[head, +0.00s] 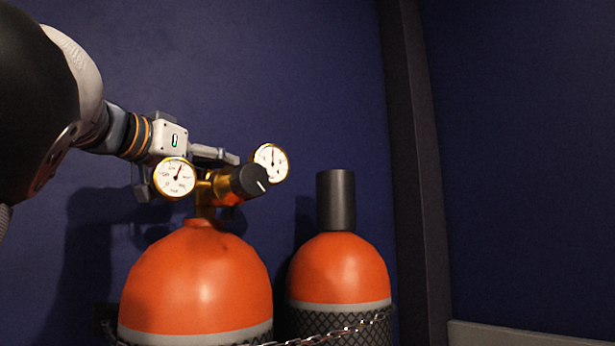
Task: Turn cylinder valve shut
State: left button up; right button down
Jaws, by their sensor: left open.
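The left orange cylinder (196,282) stands upright, with a brass valve and regulator (206,200) on top. The regulator carries a black knob (249,181) with a white mark and two round gauges, one on the left (174,178) and one on the right (271,162). My left gripper (200,162) is open at the valve, reaching in from the left behind the left gauge. One finger extends right toward the black knob and right gauge; another part hangs lower left. The gauge and regulator partly hide the fingers, so I cannot tell whether they touch the valve. My right gripper is not in view.
A second orange cylinder (339,268) with a dark cap (336,199) stands close on the right. A chain (345,331) runs across the front of the cylinders. A dark blue wall (300,70) is behind; a dark upright post (415,170) stands right of the cylinders. The right side is clear.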

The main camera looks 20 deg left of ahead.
pick_arm(q)
jog(key=c, duration=1.2)
jog(key=shift+m+h, duration=0.3)
jog(key=shift+h, duration=0.1)
jog(key=m+g+h, duration=0.1)
jog(key=m+h, duration=0.2)
jog(key=h, duration=0.2)
jog(key=shift+a+f, duration=0.1)
jog(key=shift+m+g+h, duration=1)
jog(key=shift+m+h, duration=0.2)
jog(key=shift+h, duration=0.6)
jog(key=o, duration=1.2)
